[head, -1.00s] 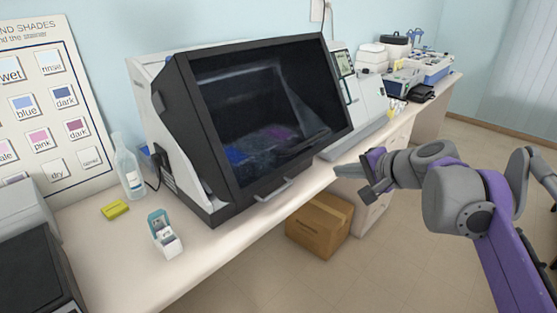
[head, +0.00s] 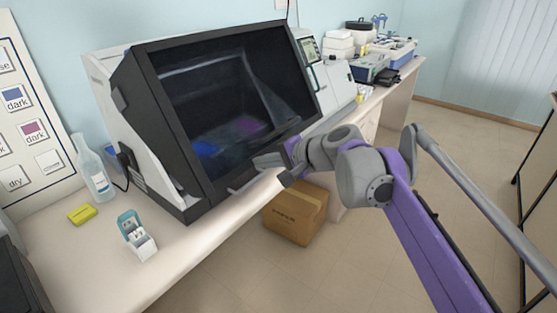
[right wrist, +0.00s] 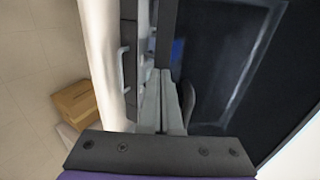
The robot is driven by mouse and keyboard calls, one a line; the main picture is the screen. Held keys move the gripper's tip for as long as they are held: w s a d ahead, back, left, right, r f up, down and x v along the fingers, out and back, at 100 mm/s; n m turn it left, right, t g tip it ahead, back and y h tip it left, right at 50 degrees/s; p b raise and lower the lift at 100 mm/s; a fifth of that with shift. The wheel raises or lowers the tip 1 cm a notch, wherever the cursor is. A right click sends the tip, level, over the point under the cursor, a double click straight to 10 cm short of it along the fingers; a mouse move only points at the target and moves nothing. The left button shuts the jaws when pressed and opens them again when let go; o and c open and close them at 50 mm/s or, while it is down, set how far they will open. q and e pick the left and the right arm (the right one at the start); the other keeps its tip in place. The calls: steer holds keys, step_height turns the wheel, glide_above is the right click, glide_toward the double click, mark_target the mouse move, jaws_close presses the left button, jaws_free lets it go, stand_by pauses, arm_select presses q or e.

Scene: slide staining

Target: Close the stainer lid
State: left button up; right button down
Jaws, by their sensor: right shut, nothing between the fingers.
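The stainer (head: 110,100) stands on the bench, with its black-framed glass lid (head: 195,110) sloping down over the front. The lid's lower edge looks down against the body, with no clear gap visible there. A grey bar handle (head: 245,186) is at the lower front edge; a handle also shows in the right wrist view (right wrist: 122,68). My right gripper (head: 258,161) is shut and empty, in front of the lower right part of the lid, just above the handle. Its closed fingers (right wrist: 161,78) point along the lid's front; contact is unclear. My left gripper is out of view.
Other instruments (head: 325,75) stand to the right. A cardboard box (head: 295,212) sits on the floor below.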

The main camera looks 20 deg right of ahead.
steer(key=shift+w+a+f, duration=0.35)
steer(key=shift+w+a, duration=0.05)
steer(key=shift+w, duration=0.1)
steer(key=shift+t+y, duration=0.4)
steer(key=shift+t, duration=0.2)
steer(key=w+a+f+b, duration=0.1)
steer(key=w+a+f, duration=0.1)
steer(key=f, duration=0.3)
steer(key=w+a+f+b, duration=0.2)
steer(key=w+a+f, duration=0.1)
steer(key=w+f, duration=0.1)
steer(key=w+a+f+b, duration=0.2)
steer(key=w+a+f, duration=0.1)
steer(key=f, duration=0.3)
steer(key=shift+w+f, duration=0.1)
steer(key=shift+w, duration=0.5)
steer(key=shift+a+f, duration=0.1)
